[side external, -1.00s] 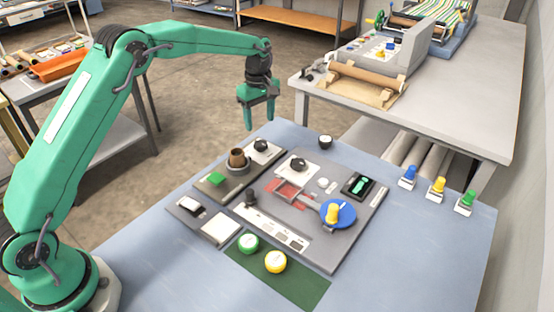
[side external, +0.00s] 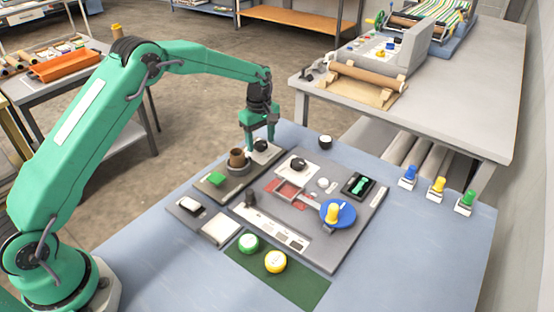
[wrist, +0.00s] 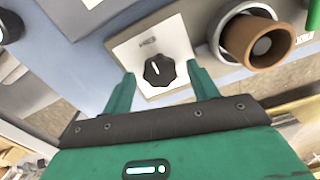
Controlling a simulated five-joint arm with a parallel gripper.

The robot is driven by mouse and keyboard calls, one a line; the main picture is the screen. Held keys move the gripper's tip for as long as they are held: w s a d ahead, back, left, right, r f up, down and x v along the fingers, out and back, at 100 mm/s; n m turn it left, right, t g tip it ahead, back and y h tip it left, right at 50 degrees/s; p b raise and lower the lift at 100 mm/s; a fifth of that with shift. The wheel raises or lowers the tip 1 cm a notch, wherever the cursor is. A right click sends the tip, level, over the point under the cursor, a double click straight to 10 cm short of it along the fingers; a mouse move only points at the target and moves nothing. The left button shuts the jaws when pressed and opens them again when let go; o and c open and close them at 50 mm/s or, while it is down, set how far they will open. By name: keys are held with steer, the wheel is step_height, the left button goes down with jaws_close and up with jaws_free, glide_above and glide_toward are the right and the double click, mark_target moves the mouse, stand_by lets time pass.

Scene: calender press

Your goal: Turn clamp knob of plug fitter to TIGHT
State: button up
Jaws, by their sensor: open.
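The black clamp knob (wrist: 159,70) sits on a white plate (wrist: 150,47) with a small marking, in the wrist view. A pale pointer line shows on the knob; I cannot read a TIGHT label. In the side view the knob (side external: 261,146) is at the back end of the grey plug fitter (side external: 213,184), partly behind a finger. My gripper (side external: 259,143) points down above the knob, and its green fingers are open. In the wrist view the fingertips of my gripper (wrist: 161,75) are on either side of the knob, with gaps; I cannot tell whether they touch the plate.
A brown cup-like plug (wrist: 262,40) stands in a grey ring close beside the knob. A second black knob (side external: 298,164) on a white plate is on the larger grey panel (side external: 335,246).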

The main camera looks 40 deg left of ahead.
steer(key=shift+f, duration=0.1)
steer(key=c, duration=1)
